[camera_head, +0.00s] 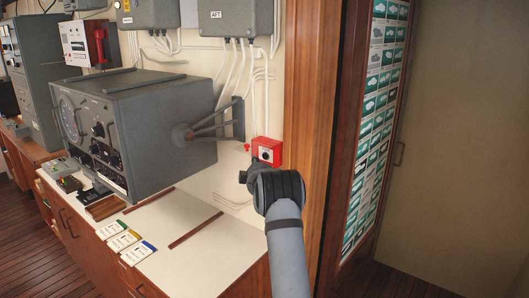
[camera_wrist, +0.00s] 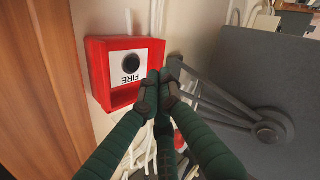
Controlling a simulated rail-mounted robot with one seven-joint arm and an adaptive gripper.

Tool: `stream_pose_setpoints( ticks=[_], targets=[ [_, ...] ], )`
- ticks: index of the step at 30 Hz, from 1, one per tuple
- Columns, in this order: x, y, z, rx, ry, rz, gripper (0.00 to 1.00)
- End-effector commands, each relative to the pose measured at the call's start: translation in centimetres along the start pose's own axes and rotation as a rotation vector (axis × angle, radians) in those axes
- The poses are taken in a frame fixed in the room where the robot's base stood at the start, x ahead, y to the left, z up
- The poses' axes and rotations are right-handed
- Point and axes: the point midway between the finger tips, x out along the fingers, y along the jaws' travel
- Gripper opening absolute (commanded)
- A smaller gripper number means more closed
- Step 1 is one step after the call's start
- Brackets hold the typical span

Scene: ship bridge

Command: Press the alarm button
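The alarm button is a red box (camera_head: 267,151) on the wall beside the wooden door frame, with a white plate and a round black button in the middle. In the wrist view the red box (camera_wrist: 97,75) fills the upper left. Its black button (camera_wrist: 131,63) sits on the white plate above the word FIRE, which appears upside down. My gripper (camera_wrist: 160,78) has its fingertips together, just right of and below the button, overlapping the box's lower right edge. I cannot tell whether they touch it. In the head view my arm hides most of the gripper.
A grey instrument box (camera_head: 145,120) on a wall bracket (camera_head: 222,122) stands left of the red box, close to my gripper. A wooden post (camera_head: 308,100) is right of it. White cables (camera_head: 256,85) run above. The white counter (camera_head: 185,225) below has clear room.

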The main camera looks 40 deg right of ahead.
Motion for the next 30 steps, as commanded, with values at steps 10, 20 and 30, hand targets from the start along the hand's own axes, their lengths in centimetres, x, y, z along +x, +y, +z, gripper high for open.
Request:
stream_pose_setpoints(
  ticks=[10, 20, 30],
  targets=[
    [1.35, 0.90, 1.20, 0.001, -0.002, 0.001, 0.00],
    [1.37, 0.90, 1.20, 0.000, -0.002, 0.000, 0.00],
    [1.36, 0.88, 1.17, 0.000, -0.002, 0.000, 0.00]
  ],
)
